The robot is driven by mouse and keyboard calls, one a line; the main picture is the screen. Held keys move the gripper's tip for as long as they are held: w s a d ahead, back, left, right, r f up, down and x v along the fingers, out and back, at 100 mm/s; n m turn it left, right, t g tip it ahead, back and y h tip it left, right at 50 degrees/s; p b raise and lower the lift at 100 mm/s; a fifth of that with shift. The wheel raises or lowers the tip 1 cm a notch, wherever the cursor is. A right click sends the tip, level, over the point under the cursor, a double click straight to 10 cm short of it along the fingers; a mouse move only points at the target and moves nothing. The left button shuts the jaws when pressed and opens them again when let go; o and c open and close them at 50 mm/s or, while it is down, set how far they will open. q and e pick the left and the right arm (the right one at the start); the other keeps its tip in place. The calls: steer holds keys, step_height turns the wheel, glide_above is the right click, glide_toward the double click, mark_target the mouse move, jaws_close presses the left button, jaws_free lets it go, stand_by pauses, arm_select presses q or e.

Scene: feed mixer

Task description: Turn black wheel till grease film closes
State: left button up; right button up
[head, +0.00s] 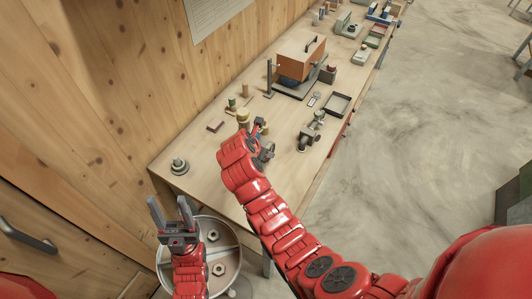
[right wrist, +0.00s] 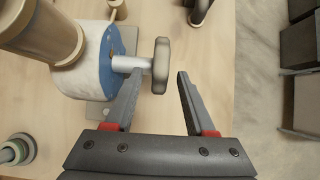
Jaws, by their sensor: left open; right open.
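In the right wrist view, a dark grey wheel (right wrist: 161,65) shows edge-on, on a pale shaft from a white cylinder (right wrist: 85,62) with a blue face. I take it for the black wheel. My right gripper (right wrist: 160,84) is open, with the wheel just ahead of its fingertips, nearer the left finger. Contact cannot be told. In the head view, my right gripper (head: 266,140) is over the bench and partly hides this device, whose yellowish top (head: 243,116) shows. My left gripper (head: 170,206) is open and empty by the bench's near end. I cannot make out the grease film.
The bench (head: 185,155) runs along a wooden wall. A grey metal device (head: 312,131) stands right of my right gripper, with a tray (head: 337,105) behind. An orange-brown box machine (head: 300,58) stands farther back. A divided round bin (head: 231,240) lies below my left gripper.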

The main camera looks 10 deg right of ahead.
steer(key=p+v, duration=0.3)
steer(key=v, duration=1.1)
steer(key=shift+r, duration=0.15)
